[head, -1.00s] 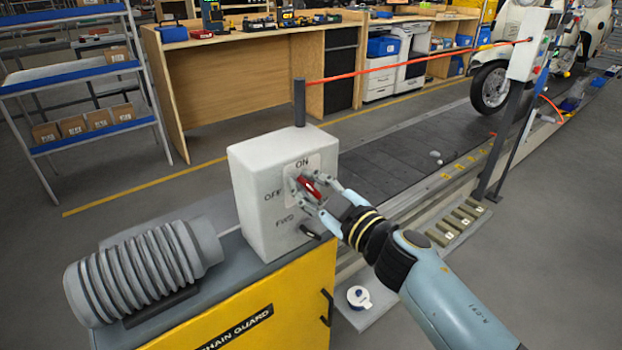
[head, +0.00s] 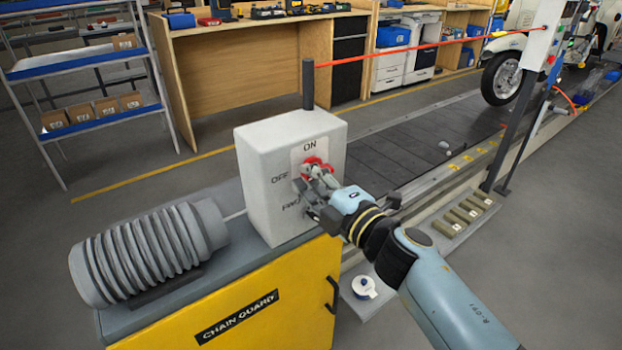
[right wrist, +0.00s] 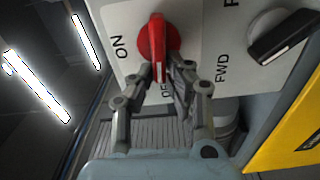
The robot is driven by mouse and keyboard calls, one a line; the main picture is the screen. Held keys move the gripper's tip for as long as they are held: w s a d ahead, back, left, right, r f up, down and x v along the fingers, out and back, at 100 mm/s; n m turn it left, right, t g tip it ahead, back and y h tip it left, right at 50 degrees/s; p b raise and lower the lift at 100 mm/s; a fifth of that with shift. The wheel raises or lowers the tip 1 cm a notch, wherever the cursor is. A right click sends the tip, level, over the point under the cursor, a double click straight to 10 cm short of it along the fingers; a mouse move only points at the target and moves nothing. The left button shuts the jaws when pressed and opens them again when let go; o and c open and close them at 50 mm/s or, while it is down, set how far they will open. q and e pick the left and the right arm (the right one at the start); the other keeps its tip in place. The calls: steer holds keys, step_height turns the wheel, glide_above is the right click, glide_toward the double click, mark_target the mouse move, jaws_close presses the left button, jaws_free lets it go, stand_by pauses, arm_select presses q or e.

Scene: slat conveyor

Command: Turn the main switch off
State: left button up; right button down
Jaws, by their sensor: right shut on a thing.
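The main switch is a red rotary handle (head: 309,163) on the front plate of a light grey control box (head: 270,165). The plate reads ON at the top and OFF at the left. In the right wrist view the red handle (right wrist: 157,40) stands upright, its white mark towards the partly hidden OFF label. My right gripper (head: 318,180) is at the handle and covers part of it in the head view. In the right wrist view its fingers (right wrist: 164,76) are shut on the handle's marked end. My left gripper is not in view.
A black knob (right wrist: 285,36) sits by the FWD label beside the main switch. The box stands on a yellow chain guard cabinet (head: 290,290), next to a grey ribbed motor (head: 140,255). The slat conveyor (head: 410,145) runs behind. A red cord (head: 430,47) crosses above it.

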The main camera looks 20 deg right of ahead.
steer(key=shift+f+n, duration=0.2)
steer(key=shift+n, duration=0.3)
steer(key=c, duration=1.3)
jaws_free()
steer(key=shift+c, duration=0.2)
steer(key=v, duration=1.2)
